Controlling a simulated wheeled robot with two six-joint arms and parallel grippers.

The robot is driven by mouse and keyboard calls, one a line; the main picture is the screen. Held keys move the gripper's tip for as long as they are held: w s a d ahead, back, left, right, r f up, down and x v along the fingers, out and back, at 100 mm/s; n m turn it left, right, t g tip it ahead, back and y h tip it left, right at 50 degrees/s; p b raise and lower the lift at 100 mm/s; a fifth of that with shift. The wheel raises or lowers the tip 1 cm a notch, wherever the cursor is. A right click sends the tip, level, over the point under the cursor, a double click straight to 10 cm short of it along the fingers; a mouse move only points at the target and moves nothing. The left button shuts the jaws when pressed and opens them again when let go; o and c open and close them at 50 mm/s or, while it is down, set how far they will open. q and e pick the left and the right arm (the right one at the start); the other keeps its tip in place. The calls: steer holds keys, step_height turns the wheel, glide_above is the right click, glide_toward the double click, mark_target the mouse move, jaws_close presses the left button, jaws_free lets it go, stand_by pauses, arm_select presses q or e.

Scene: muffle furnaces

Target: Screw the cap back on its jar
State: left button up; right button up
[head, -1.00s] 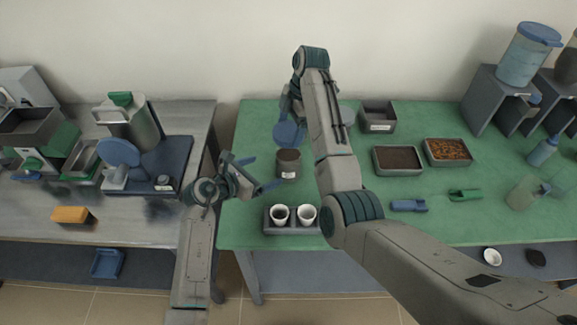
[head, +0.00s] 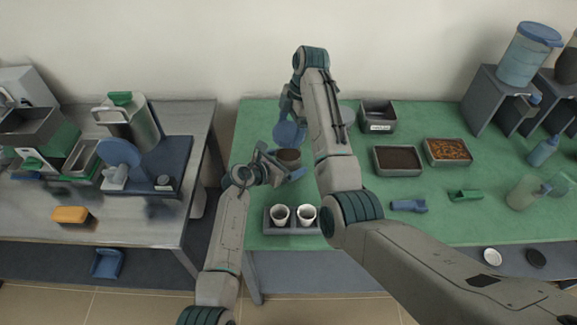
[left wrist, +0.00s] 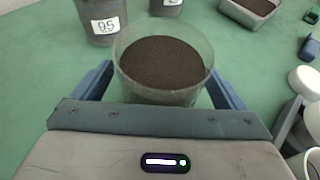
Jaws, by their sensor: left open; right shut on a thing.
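The open jar (head: 289,155), clear with dark brown grounds inside, stands upright on the green table. In the left wrist view the jar (left wrist: 162,65) sits between my fingers. My left gripper (head: 284,163) is open, one finger on each side of the jar; whether the fingers touch it I cannot tell. The round blue cap (head: 289,134) is held tilted just behind and above the jar, apart from its mouth. My right gripper (head: 289,108) is shut on the cap, partly hidden by its own arm.
A rack (head: 268,229) with two white cups stands in front of the jar. A labelled container (left wrist: 100,18) is close behind it in the wrist view. Trays of brown grounds (head: 398,160) and orange-brown pieces (head: 447,152) lie to the right. My right arm crosses the table.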

arm_select(q)
steer(key=shift+w+d+f, duration=0.15)
steer(key=shift+w+d, duration=0.15)
steer(key=c, duration=1.5)
steer(key=shift+o, duration=0.2)
arm_select(e)
steer(key=shift+f, duration=2.45)
steer(key=shift+f, duration=0.1)
steer(key=shift+f, duration=0.7)
steer(key=shift+s+f, duration=0.1)
steer(key=shift+f, duration=0.05)
steer(key=shift+c, duration=0.4)
steer(key=shift+f, duration=0.15)
